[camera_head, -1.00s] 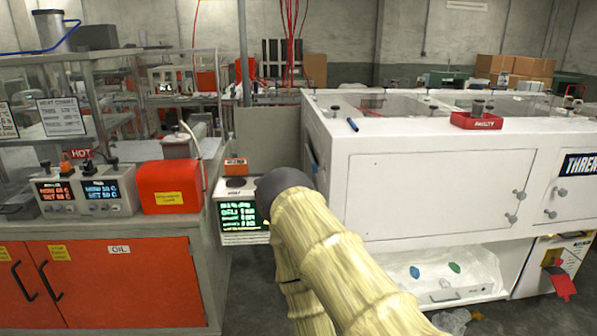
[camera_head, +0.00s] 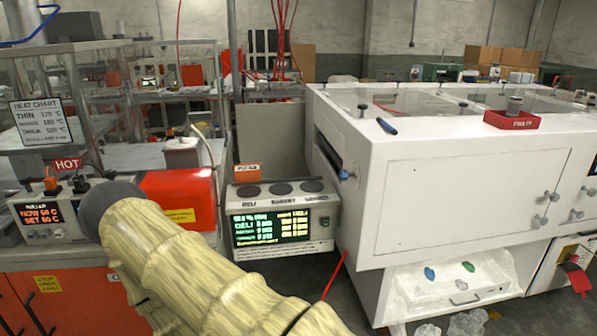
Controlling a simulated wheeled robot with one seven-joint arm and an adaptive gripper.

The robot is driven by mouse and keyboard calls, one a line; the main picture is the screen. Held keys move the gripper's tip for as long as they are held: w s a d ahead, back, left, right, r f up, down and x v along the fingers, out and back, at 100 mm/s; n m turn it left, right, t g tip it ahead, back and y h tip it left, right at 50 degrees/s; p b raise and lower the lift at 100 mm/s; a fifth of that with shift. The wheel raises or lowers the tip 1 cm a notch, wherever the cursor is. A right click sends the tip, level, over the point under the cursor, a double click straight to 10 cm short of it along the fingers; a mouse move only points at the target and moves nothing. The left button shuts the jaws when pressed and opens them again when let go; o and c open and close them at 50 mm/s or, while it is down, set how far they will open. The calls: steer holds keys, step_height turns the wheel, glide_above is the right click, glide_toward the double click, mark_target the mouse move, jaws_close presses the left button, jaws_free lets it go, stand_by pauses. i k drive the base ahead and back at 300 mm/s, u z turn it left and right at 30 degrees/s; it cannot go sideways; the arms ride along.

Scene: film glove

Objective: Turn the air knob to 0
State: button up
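I cannot make out a knob labelled air. On the left bench a control box (camera_head: 38,218) has a lit display reading NOW 60 C and SET 60 C, with an orange and a dark knob on top. A grey display box (camera_head: 281,222) in the middle has three dark round tops and green and yellow text. A small blue knob (camera_head: 345,174) sticks out of the white cabinet's left side. My beige-sleeved arm reaches up from the bottom, its dark rounded end in front of the left bench. No gripper fingers show, and the arm covers part of the bench.
A red-orange box (camera_head: 183,199) stands beside my arm. The white cabinet (camera_head: 445,205) fills the right, with a blue pen (camera_head: 386,126) and a red tray (camera_head: 511,121) on top. A red line hangs below the display box. Dark floor shows between bench and cabinet.

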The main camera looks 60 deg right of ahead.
mark_target(343, 174)
steer(key=i, duration=0.7)
steer(key=z, duration=1.05)
steer(key=i, duration=0.65)
steer(key=z, duration=0.65)
